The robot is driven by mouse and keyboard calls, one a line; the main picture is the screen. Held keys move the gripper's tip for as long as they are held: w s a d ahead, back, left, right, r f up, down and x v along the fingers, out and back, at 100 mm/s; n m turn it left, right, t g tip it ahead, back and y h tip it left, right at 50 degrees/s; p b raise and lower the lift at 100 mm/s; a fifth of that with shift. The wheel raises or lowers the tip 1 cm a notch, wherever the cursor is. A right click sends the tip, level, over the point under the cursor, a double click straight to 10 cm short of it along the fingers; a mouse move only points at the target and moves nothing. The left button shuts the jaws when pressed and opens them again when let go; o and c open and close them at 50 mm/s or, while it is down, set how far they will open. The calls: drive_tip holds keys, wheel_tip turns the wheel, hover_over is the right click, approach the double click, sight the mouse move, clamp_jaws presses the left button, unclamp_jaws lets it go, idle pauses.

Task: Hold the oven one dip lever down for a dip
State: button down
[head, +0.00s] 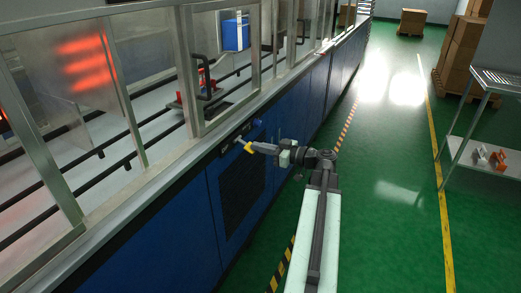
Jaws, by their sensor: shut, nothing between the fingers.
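A small yellow handle (247,147) shows at the front of the blue machine cabinet, just below its metal ledge. I take it for the dip lever, but no label is readable. My gripper (256,148) reaches left from my arm, and its tip is at the yellow handle. The tip overlaps the handle in the picture; I cannot tell whether they touch. My gripper is shut and empty. It hides part of the handle, and the lever's exact tilt is too small to tell.
The blue cabinet (208,222) and metal-framed windows run along the left. Orange heaters (84,62) glow behind the glass. A metal shelf rack (490,115) stands at the right, with cartons (460,48) beyond. The green floor between is clear.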

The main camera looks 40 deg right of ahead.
drive_tip(key=shift+s+f+b, duration=0.1)
drive_tip(key=shift+f+b, duration=0.25)
drive_tip(key=shift+f, duration=0.15)
drive_tip(key=shift+d+f, duration=0.1)
drive_tip(key=shift+d, duration=0.05)
idle(0.8)
idle(1.2)
wheel_tip(320, 180, up, 5)
drive_tip(key=s+p, duration=0.2)
drive_tip(key=p, duration=0.3)
drive_tip(key=s+d+f+b, duration=0.2)
drive_tip(key=s+d+b, duration=0.1)
drive_tip(key=s, duration=0.6)
drive_tip(key=shift+d+f, duration=0.2)
drive_tip(key=shift+d, duration=0.05)
